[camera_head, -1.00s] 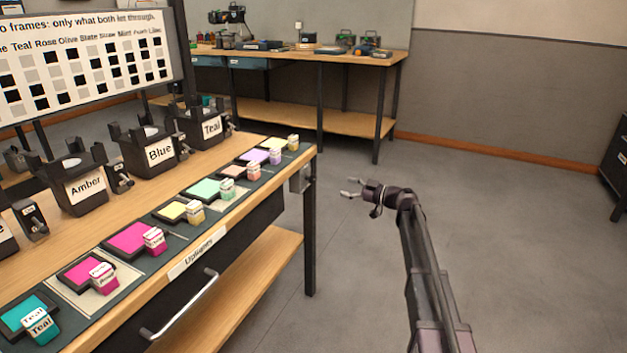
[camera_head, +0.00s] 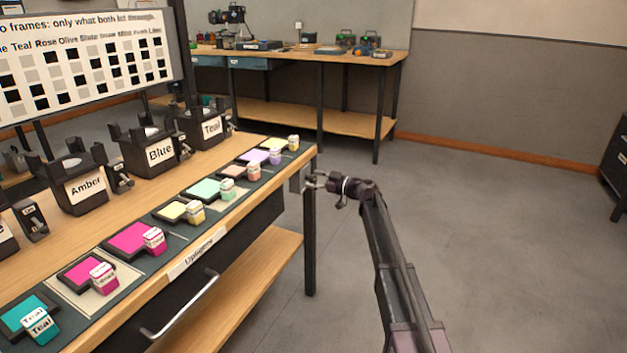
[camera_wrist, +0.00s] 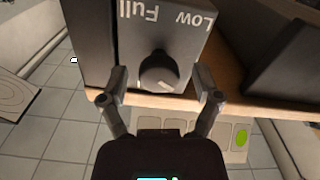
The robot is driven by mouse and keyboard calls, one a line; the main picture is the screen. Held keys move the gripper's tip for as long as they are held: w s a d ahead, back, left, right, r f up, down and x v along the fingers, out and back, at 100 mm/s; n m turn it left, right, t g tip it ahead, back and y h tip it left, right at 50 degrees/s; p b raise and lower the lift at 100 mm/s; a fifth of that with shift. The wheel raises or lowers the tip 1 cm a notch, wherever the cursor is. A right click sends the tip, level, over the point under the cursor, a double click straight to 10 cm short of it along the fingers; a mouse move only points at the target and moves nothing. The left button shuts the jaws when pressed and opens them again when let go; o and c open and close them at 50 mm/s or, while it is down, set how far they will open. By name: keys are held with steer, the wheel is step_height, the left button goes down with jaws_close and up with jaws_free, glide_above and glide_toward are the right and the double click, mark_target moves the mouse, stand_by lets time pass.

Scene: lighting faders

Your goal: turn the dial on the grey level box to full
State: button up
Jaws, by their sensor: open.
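The grey level box (camera_head: 296,181) is fixed at the right end of the wooden bench, largely behind my gripper in the head view. In the wrist view the grey box (camera_wrist: 188,42) shows the words "Full" and "Low" upside down, "Full" left of "Low". Its dark round dial (camera_wrist: 158,71) sits below the words. My gripper (camera_head: 313,181) is open beside the box. In the wrist view its fingers (camera_wrist: 160,80) stand on either side of the dial, with gaps visible. A small pale mark shows at the dial's lower right.
The bench (camera_head: 262,145) carries colour swatches, small labelled blocks and black holders marked Amber, Blue and Teal. A drawer handle (camera_head: 180,308) sticks out at the front. The floor (camera_head: 480,230) to the right is clear.

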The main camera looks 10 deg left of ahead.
steer(key=shift+a, duration=0.2)
jaws_close()
steer(key=shift+d, duration=0.15)
